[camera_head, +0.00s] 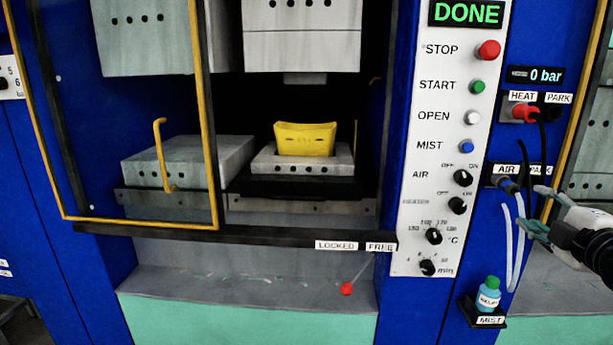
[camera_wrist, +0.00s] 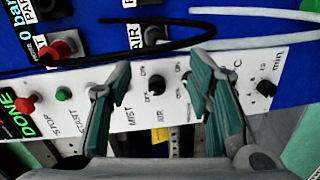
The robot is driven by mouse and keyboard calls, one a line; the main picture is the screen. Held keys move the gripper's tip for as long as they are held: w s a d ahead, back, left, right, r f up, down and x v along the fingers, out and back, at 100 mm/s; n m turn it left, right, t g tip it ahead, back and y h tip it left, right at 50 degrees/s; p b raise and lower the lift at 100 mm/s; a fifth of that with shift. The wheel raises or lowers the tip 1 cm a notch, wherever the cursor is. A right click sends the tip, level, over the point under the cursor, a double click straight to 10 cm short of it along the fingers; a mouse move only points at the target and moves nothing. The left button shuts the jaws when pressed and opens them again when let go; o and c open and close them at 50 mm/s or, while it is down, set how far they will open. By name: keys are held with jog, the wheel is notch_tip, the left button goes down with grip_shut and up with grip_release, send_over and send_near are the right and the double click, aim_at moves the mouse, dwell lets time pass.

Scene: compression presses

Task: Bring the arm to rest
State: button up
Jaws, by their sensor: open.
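My gripper (camera_head: 538,210) is at the right in the head view, in front of the blue frame just right of the control panel (camera_head: 444,140). In the wrist view its two green-padded fingers (camera_wrist: 158,68) stand apart with nothing between them. The panel's buttons and knobs show behind the fingers; I cannot tell how far away they are. My forearm enters from the right edge of the head view. The panel display (camera_head: 466,13) reads DONE and the pressure display (camera_head: 535,75) reads 0 bar.
A yellow part (camera_head: 305,139) sits on the lower block inside the open press. A yellow-framed guard (camera_head: 140,222) stands at the left. A red-knobbed lever (camera_head: 347,288) hangs below the LOCKED/FREE labels. Hoses (camera_head: 508,240) hang near my gripper, above a MIST bottle (camera_head: 488,296).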

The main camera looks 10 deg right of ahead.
jog(key=w+a+m+g, duration=0.1)
jog(key=a+m+g, duration=0.3)
jog(key=a+m, duration=0.25)
jog(key=s+a+f+m+g+y, duration=0.2)
jog(key=s+a, duration=0.6)
jog(key=a, duration=0.4)
jog(key=s+a+f+m+g+y, duration=0.2)
jog(key=s+a+m+g, duration=0.3)
jog(key=s+a, duration=0.4)
jog(key=a+y, duration=0.1)
jog(key=a, duration=0.2)
jog(key=shift+s+a+f, duration=0.15)
jog(key=shift+s+f, duration=0.1)
dwell(0.4)
